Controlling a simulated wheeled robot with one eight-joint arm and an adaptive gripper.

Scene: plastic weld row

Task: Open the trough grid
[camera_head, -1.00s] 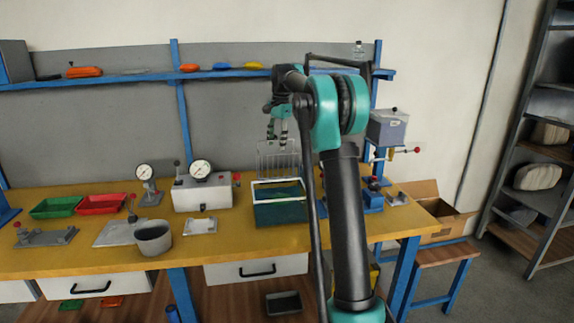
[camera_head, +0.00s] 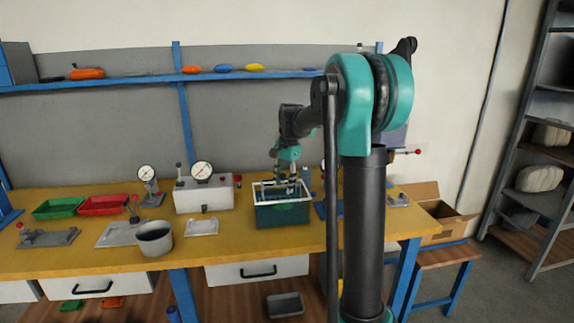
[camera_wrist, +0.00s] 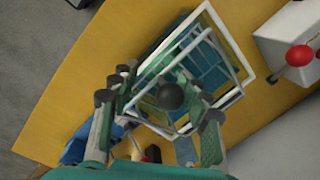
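The trough (camera_head: 283,215) is a dark green tank with a white rim on the bench. Its white rim (camera_wrist: 236,48) also shows in the wrist view. The wire grid (camera_wrist: 205,85) lies over the trough opening, seemingly at a tilt; its exact angle is unclear. A round black knob (camera_wrist: 171,96) shows in front of the grid. My gripper (camera_head: 291,188) is low over the trough. In the wrist view my gripper (camera_wrist: 158,108) has its fingers spread, with the knob between them. I cannot tell whether they touch the grid.
A white gauge box (camera_head: 203,195) stands left of the trough, with a red-knobbed lever (camera_wrist: 299,56) nearby. A grey bucket (camera_head: 154,240) and green (camera_head: 57,208) and red (camera_head: 103,205) trays are farther left. A shelf (camera_head: 120,82) runs above the bench.

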